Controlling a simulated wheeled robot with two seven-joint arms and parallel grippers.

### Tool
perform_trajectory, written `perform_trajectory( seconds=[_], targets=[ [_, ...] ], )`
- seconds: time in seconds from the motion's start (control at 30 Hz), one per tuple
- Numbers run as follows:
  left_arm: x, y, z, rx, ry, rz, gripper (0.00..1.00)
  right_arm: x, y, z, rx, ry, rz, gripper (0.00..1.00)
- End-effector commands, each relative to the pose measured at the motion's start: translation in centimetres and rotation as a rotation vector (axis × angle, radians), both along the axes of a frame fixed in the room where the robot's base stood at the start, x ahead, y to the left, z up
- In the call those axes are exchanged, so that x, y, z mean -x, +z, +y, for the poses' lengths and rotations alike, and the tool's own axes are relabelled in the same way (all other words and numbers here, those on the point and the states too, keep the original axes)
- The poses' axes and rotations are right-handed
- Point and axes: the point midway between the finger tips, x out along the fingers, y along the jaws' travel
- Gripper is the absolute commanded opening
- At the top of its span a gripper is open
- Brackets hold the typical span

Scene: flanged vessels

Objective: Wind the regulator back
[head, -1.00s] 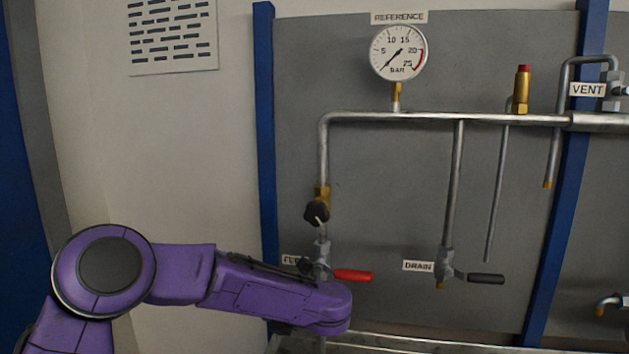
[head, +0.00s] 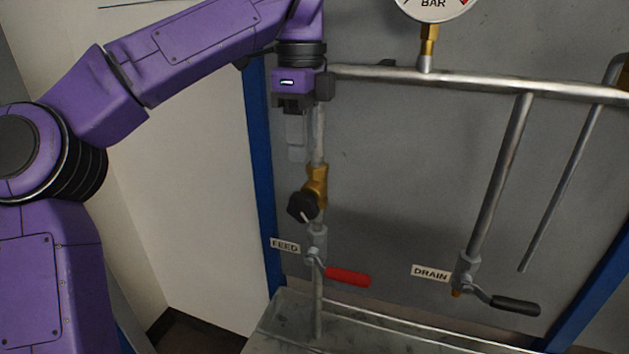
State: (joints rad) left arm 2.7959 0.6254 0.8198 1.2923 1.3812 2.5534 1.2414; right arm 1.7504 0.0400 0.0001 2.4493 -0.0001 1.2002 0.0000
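The regulator (head: 317,180) is a brass body on the vertical feed pipe, with a black knob (head: 303,206) on its front left that bears a pale pointer mark. My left gripper (head: 296,155) hangs pointing down above the regulator, in front of or beside the upper feed pipe. Its fingertips are above the knob and apart from it. The fingers overlap in this view, so their opening does not show; I see nothing held. The reference gauge (head: 434,8) is cut off by the top edge, and its needle is out of view. My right gripper is out of view.
Below the regulator is the feed valve with a red lever (head: 347,277). The drain valve with a black lever (head: 515,306) stands to the right. A metal ledge (head: 270,325) runs below. The panel between the feed and drain pipes is clear.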

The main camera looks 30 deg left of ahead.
Motion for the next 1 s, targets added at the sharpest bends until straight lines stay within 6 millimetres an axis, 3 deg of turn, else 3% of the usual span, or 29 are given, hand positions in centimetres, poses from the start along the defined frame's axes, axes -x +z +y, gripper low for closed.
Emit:
perform_trajectory(
  seconds=[0.4, 0.57, 0.8, 0.87, 0.9, 0.93, 1.0],
  targets=[
    [0.1, -8.5, 0.2, -0.001, -0.001, 0.001, 0.35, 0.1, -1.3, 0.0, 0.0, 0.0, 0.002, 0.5],
    [0.1, -9.9, 0.1, -0.003, -0.002, 0.001, 0.35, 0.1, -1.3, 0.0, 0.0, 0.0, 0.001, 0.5],
    [0.0, -10.1, 0.1, -0.003, -0.002, 0.0, 0.35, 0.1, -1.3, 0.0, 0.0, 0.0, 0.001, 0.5],
    [0.0, -10.0, 0.1, -0.003, -0.002, 0.0, 0.19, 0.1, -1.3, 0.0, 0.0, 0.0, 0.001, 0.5],
    [0.0, -10.0, 0.1, -0.003, -0.002, 0.0, 0.06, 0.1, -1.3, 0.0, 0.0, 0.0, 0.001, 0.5],
    [0.0, -10.0, 0.1, -0.003, -0.002, -0.001, 0.0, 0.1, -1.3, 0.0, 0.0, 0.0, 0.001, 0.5],
    [0.0, -10.0, 0.1, -0.003, -0.003, -0.001, 0.0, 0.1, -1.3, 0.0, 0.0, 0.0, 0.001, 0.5]
  ],
)
